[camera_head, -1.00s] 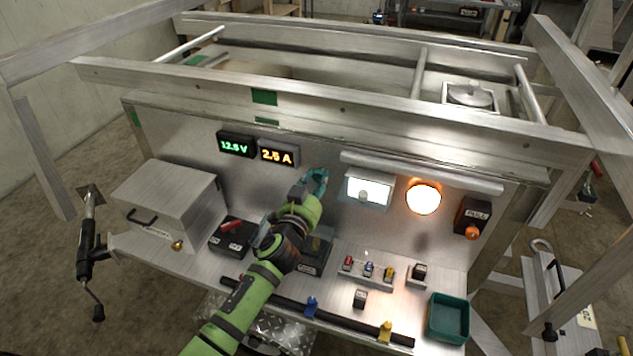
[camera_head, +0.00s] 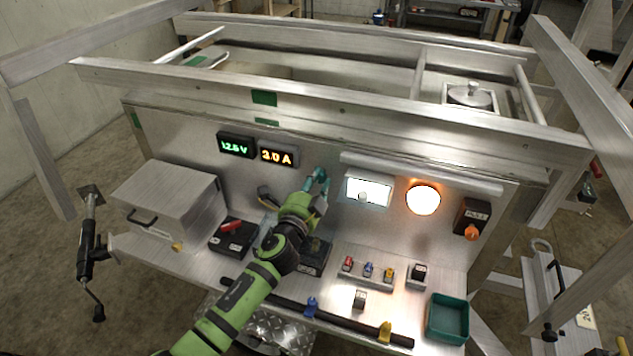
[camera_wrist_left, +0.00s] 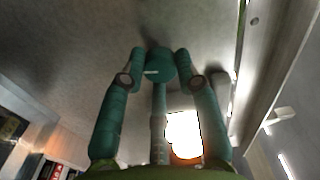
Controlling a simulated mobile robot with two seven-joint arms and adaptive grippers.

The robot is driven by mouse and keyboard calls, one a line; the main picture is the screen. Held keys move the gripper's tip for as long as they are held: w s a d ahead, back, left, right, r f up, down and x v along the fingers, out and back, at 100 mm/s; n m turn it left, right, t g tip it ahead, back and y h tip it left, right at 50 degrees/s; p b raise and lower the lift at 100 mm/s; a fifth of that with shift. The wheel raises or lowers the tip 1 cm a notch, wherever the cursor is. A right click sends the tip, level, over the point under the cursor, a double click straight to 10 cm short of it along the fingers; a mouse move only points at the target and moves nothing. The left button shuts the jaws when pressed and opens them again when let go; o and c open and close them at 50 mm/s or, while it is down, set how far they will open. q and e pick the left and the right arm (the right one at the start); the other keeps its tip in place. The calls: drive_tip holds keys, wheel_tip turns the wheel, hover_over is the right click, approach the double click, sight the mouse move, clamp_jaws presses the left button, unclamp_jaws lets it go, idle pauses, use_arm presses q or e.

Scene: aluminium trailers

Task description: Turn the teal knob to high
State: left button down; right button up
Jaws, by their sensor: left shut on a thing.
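The teal knob (camera_wrist_left: 160,63) is on the panel, round, with a pale mark on its face pointing to the left in the left wrist view. My left gripper (camera_head: 318,176) has teal fingers and is shut on the knob. In the left wrist view the fingertips (camera_wrist_left: 160,68) close on the knob from both sides, with another finger below. In the head view the gripper hides the knob. The amber display (camera_head: 276,156) seems to read 3.0 A. A white square lamp (camera_head: 369,190) and a warm round lamp (camera_head: 422,200) are lit. My right gripper is not in view.
A green 12.5 V display (camera_head: 235,145) is at the upper left. A metal box (camera_head: 168,200) and a red-handled switch (camera_head: 232,233) are left of my arm. Small coloured switches (camera_head: 368,270), an orange pull knob (camera_head: 472,232) and a teal tray (camera_head: 447,318) are to the right.

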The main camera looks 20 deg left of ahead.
use_arm(q)
drive_tip(key=m, duration=0.5)
drive_tip(key=shift+a+p, duration=0.15)
drive_tip(key=shift+p, duration=0.15)
drive_tip(key=shift+r+m+p, duration=0.1)
drive_tip(key=shift+m+p, duration=0.2)
drive_tip(key=shift+m, duration=1.8)
drive_tip(key=c, duration=0.9)
unclamp_jaws()
drive_tip(key=shift+s, duration=0.35)
drive_tip(key=s, duration=1.1)
drive_tip(key=shift+a, duration=0.2)
